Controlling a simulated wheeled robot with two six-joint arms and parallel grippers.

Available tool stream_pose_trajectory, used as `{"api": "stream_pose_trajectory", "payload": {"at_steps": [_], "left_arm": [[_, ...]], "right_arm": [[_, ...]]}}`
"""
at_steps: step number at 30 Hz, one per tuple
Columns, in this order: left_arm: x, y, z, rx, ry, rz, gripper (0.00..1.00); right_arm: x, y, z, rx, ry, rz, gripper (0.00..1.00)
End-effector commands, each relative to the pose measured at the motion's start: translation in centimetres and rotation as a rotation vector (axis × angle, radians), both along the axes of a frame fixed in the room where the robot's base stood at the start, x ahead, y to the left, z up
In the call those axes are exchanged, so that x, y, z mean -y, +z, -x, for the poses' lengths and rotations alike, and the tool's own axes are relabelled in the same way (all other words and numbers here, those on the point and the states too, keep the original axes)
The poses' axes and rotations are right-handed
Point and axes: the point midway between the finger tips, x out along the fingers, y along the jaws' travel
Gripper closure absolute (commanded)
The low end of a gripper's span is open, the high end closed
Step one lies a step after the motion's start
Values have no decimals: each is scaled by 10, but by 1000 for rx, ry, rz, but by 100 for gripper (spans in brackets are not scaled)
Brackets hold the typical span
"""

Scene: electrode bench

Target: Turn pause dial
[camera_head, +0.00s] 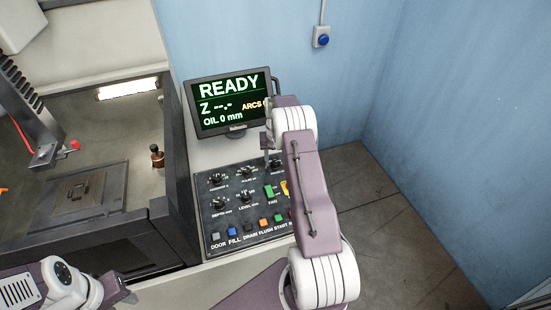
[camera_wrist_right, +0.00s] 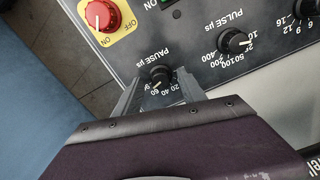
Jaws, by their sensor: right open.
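The pause dial (camera_wrist_right: 160,75) is a small black knob on the dark panel, with its PAUSE label and scale upside down in the right wrist view. My right gripper (camera_wrist_right: 158,88) is open, its two grey fingers on either side of the dial, and I cannot tell whether they touch it. In the head view my right gripper (camera_head: 271,150) points down over the panel's upper right and partly hides the dial. The dial's exact setting is too small to read surely. My left gripper (camera_head: 122,290) is at the lower left, away from the panel; its jaws are unclear.
The control panel (camera_head: 206,202) carries other knobs and coloured buttons. The pulse dial (camera_wrist_right: 234,42) and a red rotary switch (camera_wrist_right: 103,16) on yellow lie near the pause dial. A monitor (camera_head: 234,101) reading READY stands behind. An open machine tank (camera_head: 105,215) is at left.

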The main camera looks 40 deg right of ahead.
Motion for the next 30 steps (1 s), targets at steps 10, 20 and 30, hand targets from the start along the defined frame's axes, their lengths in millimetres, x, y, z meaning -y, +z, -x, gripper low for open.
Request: {"api": "stream_pose_trajectory", "payload": {"at_steps": [10,20,30], "left_arm": [[0,0,0,0,0,0,64],[0,0,0,0,0,0,64],[0,-2,0,0,0,0,64]], "right_arm": [[0,-2,0,0,0,0,77],[0,-2,0,0,12,0,100],[0,-2,0,1,185,1,100]]}}
